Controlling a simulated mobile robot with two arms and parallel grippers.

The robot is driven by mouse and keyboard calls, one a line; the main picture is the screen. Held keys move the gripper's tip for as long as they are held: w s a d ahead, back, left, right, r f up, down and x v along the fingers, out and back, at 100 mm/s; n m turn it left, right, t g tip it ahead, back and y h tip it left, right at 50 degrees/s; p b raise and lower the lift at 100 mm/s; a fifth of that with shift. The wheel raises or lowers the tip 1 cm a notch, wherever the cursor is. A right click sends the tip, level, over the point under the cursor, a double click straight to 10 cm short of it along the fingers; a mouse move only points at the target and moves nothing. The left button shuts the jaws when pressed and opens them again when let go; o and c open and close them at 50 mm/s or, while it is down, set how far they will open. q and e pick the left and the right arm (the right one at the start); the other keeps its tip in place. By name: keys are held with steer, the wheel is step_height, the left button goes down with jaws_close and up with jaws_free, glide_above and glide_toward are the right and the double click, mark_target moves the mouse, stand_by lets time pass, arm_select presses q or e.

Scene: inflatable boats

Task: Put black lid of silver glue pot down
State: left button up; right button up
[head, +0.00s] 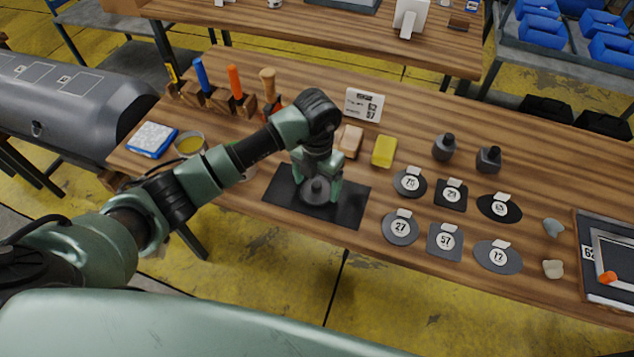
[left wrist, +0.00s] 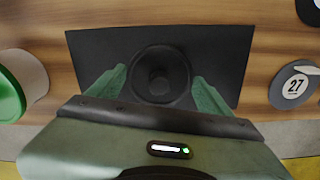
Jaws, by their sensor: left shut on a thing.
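My left gripper (head: 318,188) is shut on the black lid (head: 316,191), a round dark disc with a knob. The lid is over the black mat (head: 345,213); I cannot tell whether it touches the mat. In the left wrist view, the lid (left wrist: 160,75) sits between the two green fingers, with the mat (left wrist: 225,50) around it. An open pot with yellow contents (head: 190,144) stands left of the mat, probably the silver glue pot. Another pot (head: 247,172) is mostly hidden behind my left arm. My right gripper is not in view.
Numbered dark patches (head: 400,228) lie right of the mat. A yellow block (head: 384,151), a tan block (head: 350,141) and a sign (head: 364,104) are behind it. Handled tools stand in a wooden rack (head: 218,101). A pale pot with green (left wrist: 20,85) is left in the wrist view.

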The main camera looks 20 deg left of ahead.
mark_target(317, 183)
arm_select(q)
steer(key=shift+f, duration=0.3)
steer(key=shift+f, duration=0.2)
steer(key=o, duration=1.3)
steer(key=shift+r, duration=0.3)
steer(key=shift+w+r, duration=0.1)
steer(key=shift+r, duration=0.2)
step_height(317, 183, up, 11)
steer(key=b, duration=0.2)
steer(key=shift+r+b, duration=0.1)
steer(key=shift+b, duration=0.2)
